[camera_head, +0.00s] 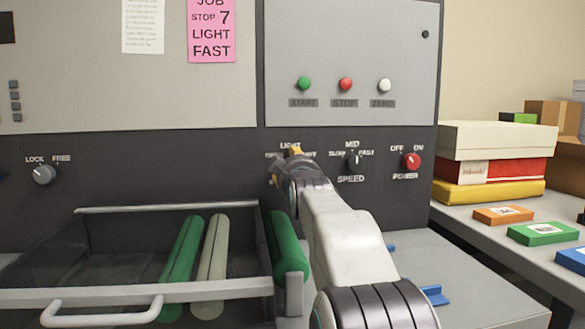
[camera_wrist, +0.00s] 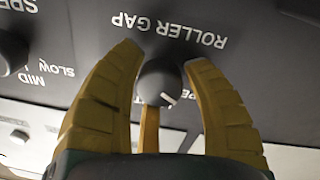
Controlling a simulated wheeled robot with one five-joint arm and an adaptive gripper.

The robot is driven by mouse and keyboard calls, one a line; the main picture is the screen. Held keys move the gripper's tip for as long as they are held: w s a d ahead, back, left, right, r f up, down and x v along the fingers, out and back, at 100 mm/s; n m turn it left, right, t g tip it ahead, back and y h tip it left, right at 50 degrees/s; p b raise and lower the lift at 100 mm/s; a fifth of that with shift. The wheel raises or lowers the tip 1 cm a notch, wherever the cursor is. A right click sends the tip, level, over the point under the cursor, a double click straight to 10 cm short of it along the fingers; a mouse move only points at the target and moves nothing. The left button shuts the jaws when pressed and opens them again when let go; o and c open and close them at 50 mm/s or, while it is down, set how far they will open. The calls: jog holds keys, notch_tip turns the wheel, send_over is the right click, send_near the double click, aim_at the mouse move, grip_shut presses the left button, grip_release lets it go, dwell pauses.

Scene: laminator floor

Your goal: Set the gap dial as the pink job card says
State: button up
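The pink job card (camera_head: 211,30) on the panel reads JOB, STOP 7, LIGHT, FAST. The roller gap dial is a round grey knob (camera_wrist: 160,83) on the dark panel in the wrist view, where the lettering appears upside down. Its white mark points to the lower right of that picture. My gripper (camera_wrist: 166,60) has yellow fingers on both sides of the knob, seemingly touching it. In the head view my gripper (camera_head: 292,160) covers the dial, with LIGHT (camera_head: 290,146) readable just above. The dial's side labels are partly hidden.
The speed knob (camera_head: 353,159) and red power knob (camera_head: 411,160) sit right of my gripper. START, STOP and ZERO buttons are above. A clear-fronted tray with a handle (camera_head: 103,313) and green rollers (camera_head: 182,262) lies below left. Boxes (camera_head: 497,141) stand on the right table.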

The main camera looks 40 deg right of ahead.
jog(key=c, duration=0.7)
jog(key=shift+f+m+b, duration=0.1)
jog(key=shift+m+b, duration=0.2)
jog(key=shift+m, duration=1.2)
jog(key=shift+c, duration=0.2)
jog(key=o, duration=0.9)
jog(key=shift+c, duration=0.2)
jog(key=o, duration=0.4)
jog(key=shift+c, duration=0.2)
jog(key=v, duration=1.2)
